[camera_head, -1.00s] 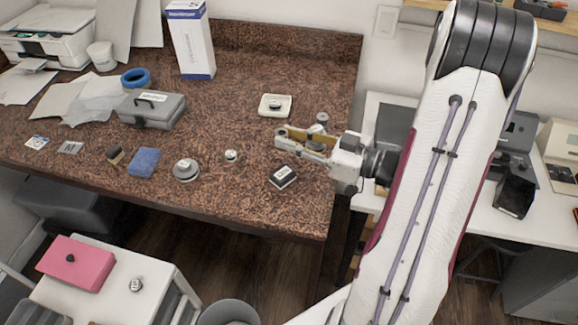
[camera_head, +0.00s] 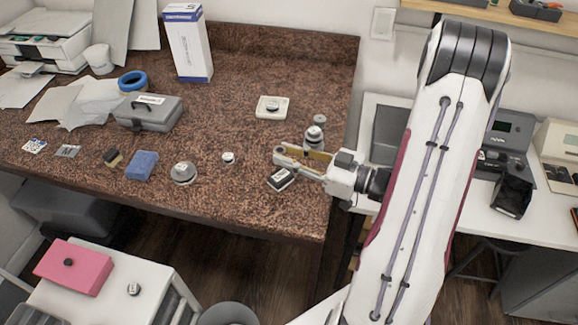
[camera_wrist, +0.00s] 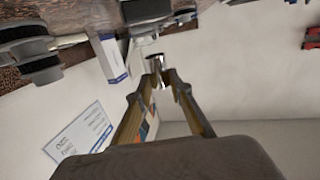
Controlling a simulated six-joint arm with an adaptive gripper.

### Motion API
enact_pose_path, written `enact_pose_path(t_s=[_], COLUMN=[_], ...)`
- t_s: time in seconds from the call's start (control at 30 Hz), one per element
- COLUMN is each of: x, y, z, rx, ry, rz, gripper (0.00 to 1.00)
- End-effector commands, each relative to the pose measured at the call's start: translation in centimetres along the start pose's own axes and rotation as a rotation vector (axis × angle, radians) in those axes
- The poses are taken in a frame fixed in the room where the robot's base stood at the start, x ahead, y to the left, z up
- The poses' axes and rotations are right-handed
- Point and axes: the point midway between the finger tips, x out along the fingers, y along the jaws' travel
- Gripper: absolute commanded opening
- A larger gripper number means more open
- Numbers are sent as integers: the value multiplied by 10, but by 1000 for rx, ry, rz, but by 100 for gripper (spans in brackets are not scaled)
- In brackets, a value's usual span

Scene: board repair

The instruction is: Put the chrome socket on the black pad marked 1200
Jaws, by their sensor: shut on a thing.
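My gripper (camera_head: 282,157) is shut on the chrome socket, a small shiny piece. The socket (camera_wrist: 155,63) sits between the fingertips in the wrist view (camera_wrist: 161,78). In the head view the fingers mostly hide it. A small black pad (camera_head: 281,179) with a white label lies on the brown speckled table, just below the fingertips in the head picture. The label is too small to read for certain. The gripper appears above the table, and I cannot tell how high.
A small round part (camera_head: 228,158) lies left of the pad. Table between is clear.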

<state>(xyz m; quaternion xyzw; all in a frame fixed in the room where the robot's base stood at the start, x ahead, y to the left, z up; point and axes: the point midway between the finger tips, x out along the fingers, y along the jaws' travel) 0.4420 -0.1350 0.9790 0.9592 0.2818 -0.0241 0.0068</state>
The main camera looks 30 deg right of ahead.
Motion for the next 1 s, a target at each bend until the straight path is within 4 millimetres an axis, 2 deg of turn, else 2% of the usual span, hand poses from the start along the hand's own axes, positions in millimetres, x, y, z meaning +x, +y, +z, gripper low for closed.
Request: enact_pose_path(t_s=[0.17,0.6,1.0], x=[0,2,2], y=[0,0,0], z=[6,39,41], rx=[2,1,0], ry=[0,0,0], rz=[0,0,0], gripper=[0,0,0])
